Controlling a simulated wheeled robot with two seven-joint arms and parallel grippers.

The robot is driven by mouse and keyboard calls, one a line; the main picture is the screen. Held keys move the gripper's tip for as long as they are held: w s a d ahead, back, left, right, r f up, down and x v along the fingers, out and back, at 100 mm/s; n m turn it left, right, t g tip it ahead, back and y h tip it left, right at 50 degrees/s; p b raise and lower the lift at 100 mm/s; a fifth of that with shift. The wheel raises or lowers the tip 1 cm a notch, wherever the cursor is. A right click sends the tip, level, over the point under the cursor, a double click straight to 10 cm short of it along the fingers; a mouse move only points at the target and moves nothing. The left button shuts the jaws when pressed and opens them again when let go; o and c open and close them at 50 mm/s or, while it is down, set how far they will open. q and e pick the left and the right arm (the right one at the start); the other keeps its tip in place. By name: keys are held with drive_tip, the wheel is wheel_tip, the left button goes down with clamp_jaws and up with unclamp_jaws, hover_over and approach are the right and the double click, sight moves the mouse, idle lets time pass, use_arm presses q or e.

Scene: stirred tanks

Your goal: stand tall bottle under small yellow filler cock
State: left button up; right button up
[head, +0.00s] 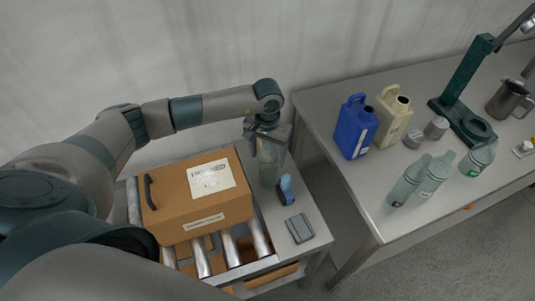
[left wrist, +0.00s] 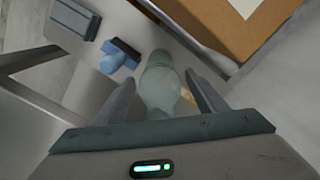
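A translucent greenish bottle (head: 268,170) stands on the grey work surface right of the brown box in the head view. My left gripper (head: 266,138) is above it, pointing down. In the left wrist view the bottle (left wrist: 160,82) lies between the two spread fingers (left wrist: 160,98), with a gap on each side, so the gripper looks open. Part of the bottle is hidden by the gripper body. Three more translucent bottles (head: 408,184) stand on the right table. I cannot make out a yellow filler cock. My right gripper is not in view.
A brown box (head: 195,205) sits on rollers left of the bottle. A blue-handled object (head: 286,188) and a grey block (head: 299,228) lie close by. The right table (head: 370,203) holds a blue canister (head: 354,128), a cream canister (head: 394,115), and a green stand (head: 465,90).

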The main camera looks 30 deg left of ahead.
use_arm(q)
drive_tip(key=shift+r, duration=0.1)
drive_tip(key=shift+r, duration=0.3)
wheel_tip(320, 180, up, 10)
drive_tip(key=b, duration=0.5)
drive_tip(key=shift+r, duration=0.8)
